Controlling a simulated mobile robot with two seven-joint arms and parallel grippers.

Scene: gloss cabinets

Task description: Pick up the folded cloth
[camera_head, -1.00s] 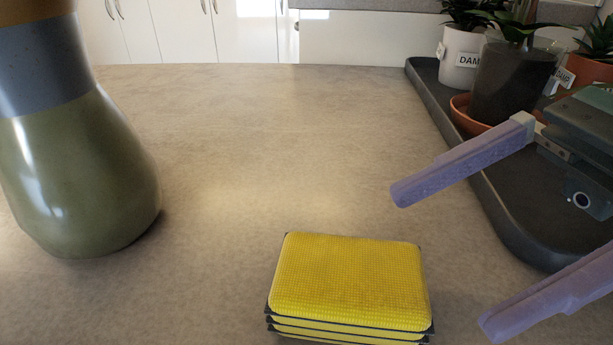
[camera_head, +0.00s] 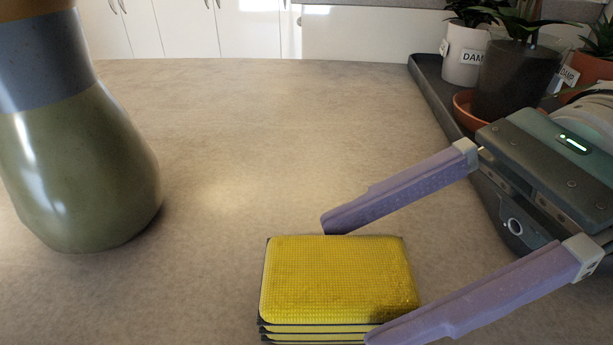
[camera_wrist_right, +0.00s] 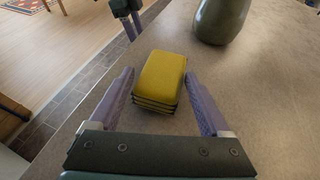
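The folded cloth (camera_head: 338,280) is yellow with dark edges and lies in a flat stack of layers on the countertop, low in the middle of the head view. My right gripper (camera_head: 345,278) is open, with one purple finger behind the cloth's far side and the other at its near right corner. In the right wrist view the cloth (camera_wrist_right: 159,80) lies ahead, between the two spread fingers (camera_wrist_right: 164,95). I cannot tell whether a finger touches it. My left gripper is not in the head view; part of an arm (camera_wrist_right: 125,8) shows at the top of the wrist view.
A large green and grey vase (camera_head: 75,170) stands at the left. A dark tray (camera_head: 432,88) with several potted plants (camera_head: 505,80) runs along the right. The countertop (camera_head: 250,130) between them is clear. Its edge shows at the left in the wrist view, with floor below.

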